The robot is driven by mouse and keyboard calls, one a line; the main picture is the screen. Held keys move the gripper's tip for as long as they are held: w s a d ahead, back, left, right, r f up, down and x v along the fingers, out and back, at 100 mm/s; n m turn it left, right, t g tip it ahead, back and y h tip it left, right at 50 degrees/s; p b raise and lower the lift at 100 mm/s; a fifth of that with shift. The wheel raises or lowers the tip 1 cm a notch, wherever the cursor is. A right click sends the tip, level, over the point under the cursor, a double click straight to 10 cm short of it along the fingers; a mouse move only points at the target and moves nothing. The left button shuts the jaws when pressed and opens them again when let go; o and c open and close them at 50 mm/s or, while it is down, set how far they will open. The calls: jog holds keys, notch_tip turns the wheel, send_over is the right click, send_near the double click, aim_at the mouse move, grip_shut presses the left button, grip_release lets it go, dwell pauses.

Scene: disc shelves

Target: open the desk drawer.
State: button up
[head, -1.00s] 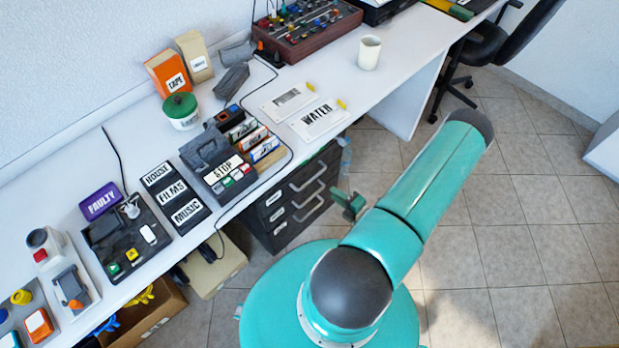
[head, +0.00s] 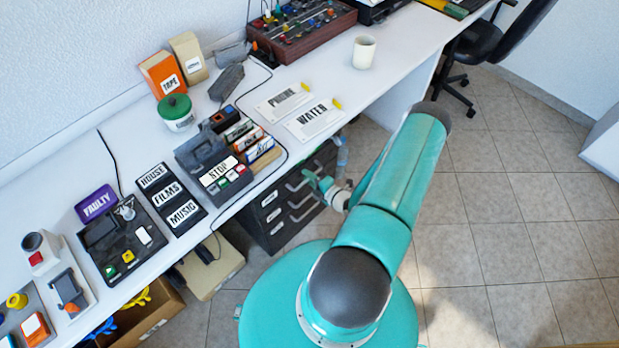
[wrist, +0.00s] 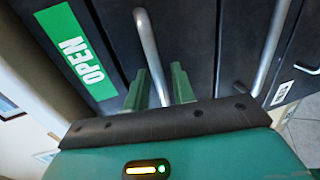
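The dark desk drawer unit (head: 284,218) stands under the white desk in the head view, with several metal bar handles on its front. In the wrist view, a dark drawer front (wrist: 115,25) carries a green OPEN label (wrist: 75,50). Its metal handle (wrist: 147,42) runs down between my two green fingers. My gripper (wrist: 165,85) is open, with a gap between the fingers; contact with the handle cannot be told. In the head view my gripper (head: 320,184) is beside the upper handle (head: 298,182). The drawers look shut.
The white desk (head: 345,95) above holds a white cup (head: 364,52), label plates and several devices. Cardboard boxes (head: 212,265) stand under it to the left. A black chair (head: 480,45) is at the far right. The tiled floor (head: 500,220) to the right is clear.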

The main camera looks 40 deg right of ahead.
grip_shut()
